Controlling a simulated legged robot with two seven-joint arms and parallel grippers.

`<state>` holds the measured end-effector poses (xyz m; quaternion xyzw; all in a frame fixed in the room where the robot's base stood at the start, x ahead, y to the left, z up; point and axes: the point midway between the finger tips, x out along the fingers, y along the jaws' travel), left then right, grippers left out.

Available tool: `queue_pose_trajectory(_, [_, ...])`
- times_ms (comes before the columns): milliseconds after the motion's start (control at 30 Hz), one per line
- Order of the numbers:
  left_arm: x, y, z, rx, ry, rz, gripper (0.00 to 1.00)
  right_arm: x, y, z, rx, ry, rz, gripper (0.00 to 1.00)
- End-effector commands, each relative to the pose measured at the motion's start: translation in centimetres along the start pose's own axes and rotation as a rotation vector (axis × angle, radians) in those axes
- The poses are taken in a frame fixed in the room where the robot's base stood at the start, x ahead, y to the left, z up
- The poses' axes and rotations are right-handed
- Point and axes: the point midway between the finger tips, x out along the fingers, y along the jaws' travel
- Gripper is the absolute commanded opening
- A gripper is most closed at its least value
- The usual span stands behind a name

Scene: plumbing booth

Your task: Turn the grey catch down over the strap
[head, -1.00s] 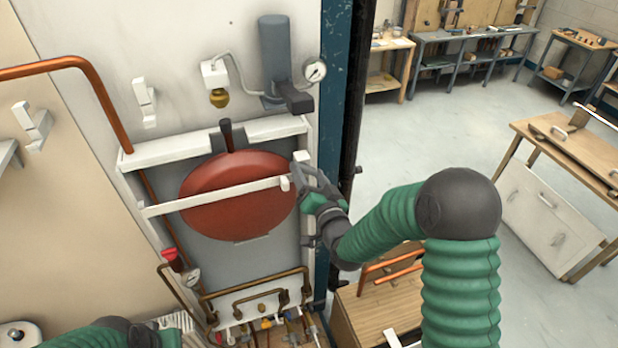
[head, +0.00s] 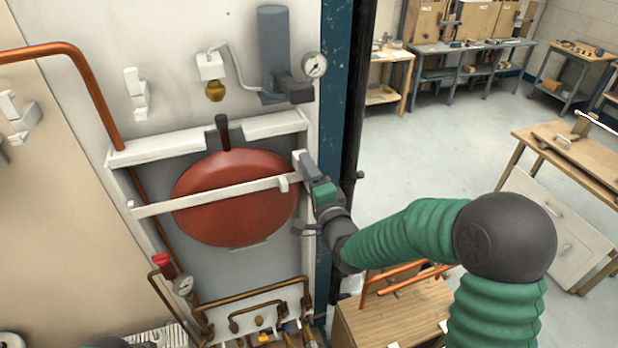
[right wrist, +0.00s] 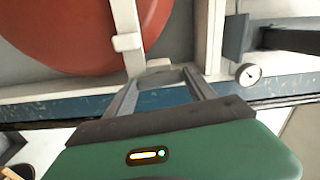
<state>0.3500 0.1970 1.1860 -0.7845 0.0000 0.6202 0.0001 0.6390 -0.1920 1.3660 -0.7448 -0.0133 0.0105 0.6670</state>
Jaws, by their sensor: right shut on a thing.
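The white strap (head: 215,195) runs across the red round vessel (head: 225,228) and ends in a small hooked tip at the right. In the right wrist view the strap (right wrist: 125,18) comes down from the top to that tip. My right gripper (head: 305,169) is at the frame's right upright, just beside the strap's end. It is shut on a small pale grey piece, apparently the catch (right wrist: 159,64), which shows between the fingertips. The fingers hide part of it, and its exact angle is hard to tell. My left gripper is out of view.
A pressure gauge (head: 314,65) and a grey cylinder (head: 273,45) sit above the frame. Copper pipes (head: 255,300) and a red-capped valve (head: 165,263) lie below.

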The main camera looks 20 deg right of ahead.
Motion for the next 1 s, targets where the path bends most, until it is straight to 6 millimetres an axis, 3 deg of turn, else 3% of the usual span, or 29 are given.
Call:
queue_pose_trajectory(300, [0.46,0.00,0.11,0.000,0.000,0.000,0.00,-0.03,0.24,0.11,0.109,-0.002,0.006,0.23])
queue_pose_trajectory(800, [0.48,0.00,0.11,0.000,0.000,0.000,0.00,-0.03,0.20,0.12,0.128,-0.002,0.006,0.23])
queue_pose_trajectory(833, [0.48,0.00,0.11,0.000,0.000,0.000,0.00,-0.03,0.20,0.12,0.128,-0.002,0.006,0.66])
queue_pose_trajectory(1000, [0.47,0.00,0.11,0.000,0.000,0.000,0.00,-0.02,0.13,0.08,0.127,-0.002,0.004,0.85])
